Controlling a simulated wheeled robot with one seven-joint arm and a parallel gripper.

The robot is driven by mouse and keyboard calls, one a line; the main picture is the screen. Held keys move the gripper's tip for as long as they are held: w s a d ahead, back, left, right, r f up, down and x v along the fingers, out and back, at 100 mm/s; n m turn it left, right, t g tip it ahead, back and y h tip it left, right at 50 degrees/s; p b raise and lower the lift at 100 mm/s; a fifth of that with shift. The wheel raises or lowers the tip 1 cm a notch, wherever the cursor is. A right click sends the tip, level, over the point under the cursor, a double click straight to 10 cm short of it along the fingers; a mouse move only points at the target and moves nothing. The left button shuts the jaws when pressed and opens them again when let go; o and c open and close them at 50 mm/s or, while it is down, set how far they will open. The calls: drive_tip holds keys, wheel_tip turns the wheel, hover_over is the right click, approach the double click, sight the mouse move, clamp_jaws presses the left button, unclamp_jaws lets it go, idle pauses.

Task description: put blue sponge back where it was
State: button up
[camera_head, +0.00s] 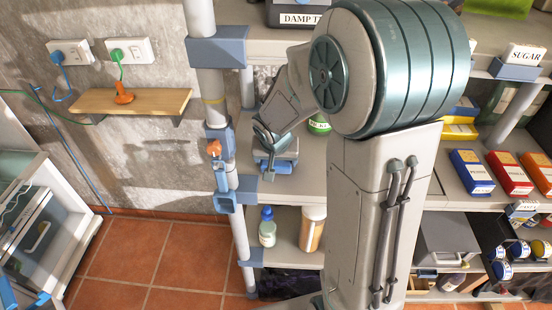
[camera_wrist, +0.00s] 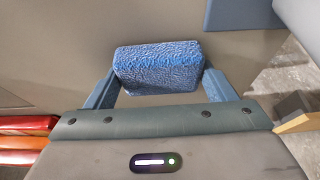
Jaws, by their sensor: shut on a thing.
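The blue sponge (camera_wrist: 157,68) has a rough, mottled surface and sits between the two blue-grey fingers of my gripper (camera_wrist: 158,82) in the wrist view. The fingers press on its left and right ends. In the head view my gripper (camera_head: 275,163) is low over the left end of the middle shelf (camera_head: 297,183), just right of the grey upright post. Blue shows at the gripper's lower end there, but it is too small to tell sponge from fingers. I cannot tell whether the sponge touches the shelf.
A green-topped jar (camera_head: 319,124) stands behind my gripper, partly hidden by my arm. A bottle with a blue cap (camera_head: 267,230) and an orange-brown jar (camera_head: 312,230) stand on the shelf below. Several boxes, including a blue one (camera_head: 472,172), stand to the right. The shelf around my gripper looks mostly clear.

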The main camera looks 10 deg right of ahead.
drive_tip(key=shift+f, duration=0.2)
drive_tip(key=o, duration=0.9)
drive_tip(key=shift+o, duration=0.2)
drive_tip(key=shift+r, duration=0.15)
drive_tip(key=shift+r, duration=0.25)
drive_tip(key=v, duration=1.1)
drive_tip(key=s+d+r+n+g+y, duration=0.1)
drive_tip(key=s+n, duration=0.2)
drive_tip(key=s, duration=1.4)
drive_tip(key=shift+d+n, duration=0.3)
drive_tip(key=shift+n, duration=0.1)
